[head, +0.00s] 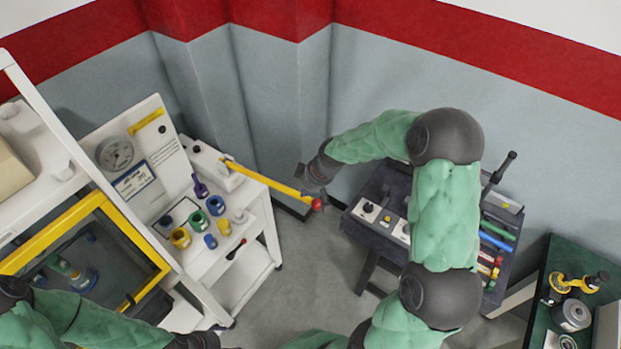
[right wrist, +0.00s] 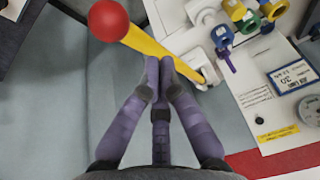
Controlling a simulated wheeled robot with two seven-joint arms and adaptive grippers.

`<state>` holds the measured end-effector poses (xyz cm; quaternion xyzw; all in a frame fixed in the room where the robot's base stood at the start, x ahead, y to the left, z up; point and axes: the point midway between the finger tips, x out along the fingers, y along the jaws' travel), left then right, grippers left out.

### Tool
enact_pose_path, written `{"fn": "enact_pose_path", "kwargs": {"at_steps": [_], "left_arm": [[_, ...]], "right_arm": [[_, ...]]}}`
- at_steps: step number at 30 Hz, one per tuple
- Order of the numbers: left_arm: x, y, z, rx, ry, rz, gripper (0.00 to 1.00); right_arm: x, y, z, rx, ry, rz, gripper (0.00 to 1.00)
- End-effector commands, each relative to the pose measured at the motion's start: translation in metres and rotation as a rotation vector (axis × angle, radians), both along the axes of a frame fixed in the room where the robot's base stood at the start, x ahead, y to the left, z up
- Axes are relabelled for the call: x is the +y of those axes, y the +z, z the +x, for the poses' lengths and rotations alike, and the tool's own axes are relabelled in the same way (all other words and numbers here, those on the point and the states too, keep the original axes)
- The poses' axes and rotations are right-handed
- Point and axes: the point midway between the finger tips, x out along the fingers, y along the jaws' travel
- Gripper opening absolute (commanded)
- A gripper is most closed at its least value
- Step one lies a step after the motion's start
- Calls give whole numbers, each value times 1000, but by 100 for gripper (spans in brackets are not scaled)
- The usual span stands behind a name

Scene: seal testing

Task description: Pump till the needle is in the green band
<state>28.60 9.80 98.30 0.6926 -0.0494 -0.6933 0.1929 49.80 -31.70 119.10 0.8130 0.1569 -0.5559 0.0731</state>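A yellow pump lever (head: 262,178) with a red ball end (head: 317,204) sticks out from a white pump body (head: 213,165) on the white bench. The lever also crosses the right wrist view (right wrist: 145,42). My right gripper (head: 312,182) is at the lever near the ball. In the right wrist view its purple fingers (right wrist: 159,66) are drawn together against the lever; they look shut, with no clear grip around it. A round gauge (head: 115,153) is on the upright panel. Its needle and green band are too small to read. My left gripper is out of view.
Several colored fittings (head: 197,219) stand on the white bench (head: 258,195). A yellow-framed guard (head: 125,226) is at the left. A dark tool cart (head: 370,236) stands right of the lever, with floor between. A green tray (head: 545,290) holds parts at the far right.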

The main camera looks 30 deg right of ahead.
Motion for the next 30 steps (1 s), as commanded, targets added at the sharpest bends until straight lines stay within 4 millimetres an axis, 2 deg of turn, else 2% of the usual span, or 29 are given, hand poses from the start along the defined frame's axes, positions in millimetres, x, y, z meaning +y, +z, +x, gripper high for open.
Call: {"fn": "enact_pose_path", "kwargs": {"at_steps": [1,3,7,21,30], "left_arm": [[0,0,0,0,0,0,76],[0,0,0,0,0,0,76],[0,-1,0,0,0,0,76],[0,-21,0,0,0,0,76],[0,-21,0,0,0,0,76]], "right_arm": [[-8,13,3,-16,12,-16,0],[-15,25,5,-29,30,-30,0],[-21,33,6,-37,47,-44,0],[-13,-19,27,-38,49,-45,0],[-11,-25,30,-38,49,-45,0]]}}
